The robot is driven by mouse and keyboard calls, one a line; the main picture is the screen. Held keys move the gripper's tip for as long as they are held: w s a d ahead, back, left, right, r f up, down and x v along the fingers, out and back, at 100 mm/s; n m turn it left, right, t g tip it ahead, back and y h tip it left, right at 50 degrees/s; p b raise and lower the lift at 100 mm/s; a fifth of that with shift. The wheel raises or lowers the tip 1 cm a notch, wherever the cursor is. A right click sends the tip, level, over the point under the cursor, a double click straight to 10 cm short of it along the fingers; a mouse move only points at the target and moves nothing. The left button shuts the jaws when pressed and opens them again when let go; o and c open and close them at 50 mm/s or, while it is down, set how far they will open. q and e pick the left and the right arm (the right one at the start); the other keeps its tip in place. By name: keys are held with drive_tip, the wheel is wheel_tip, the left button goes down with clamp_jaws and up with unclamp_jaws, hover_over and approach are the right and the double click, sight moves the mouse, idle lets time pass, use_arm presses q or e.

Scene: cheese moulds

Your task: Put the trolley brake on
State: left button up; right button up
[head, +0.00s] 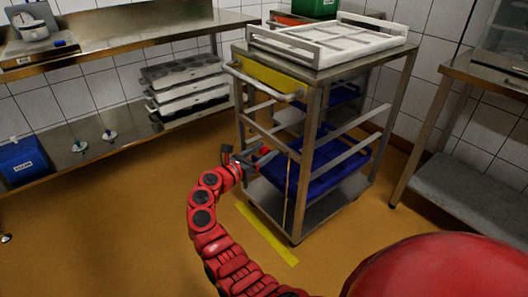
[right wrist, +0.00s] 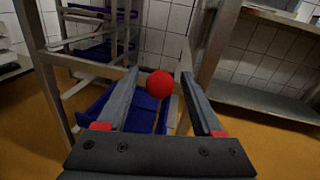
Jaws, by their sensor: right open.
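The steel trolley (head: 300,160) stands right of centre in the head view, with a yellow panel (head: 270,76) and a push handle on its near left end. A round red knob (right wrist: 160,84) shows in the right wrist view, and part of it shows in the head view (head: 265,152). I take it to be the brake knob; its lever is not clearly seen. My right gripper (head: 256,157) is at the trolley's left end. Its fingers (right wrist: 159,74) are open, with the knob in line between them and a gap on both sides. My left gripper is out of view.
A white mould tray (head: 325,38) is on the trolley top, and blue crates (head: 318,168) are on its lower shelves. A yellow floor strip (head: 266,235) lies beside it. A steel bench (head: 160,107) runs along the left wall; another table (head: 470,110) stands right. The floor at left is clear.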

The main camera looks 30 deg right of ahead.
drive_tip(key=shift+c, duration=0.3)
clamp_jaws()
idle(1.2)
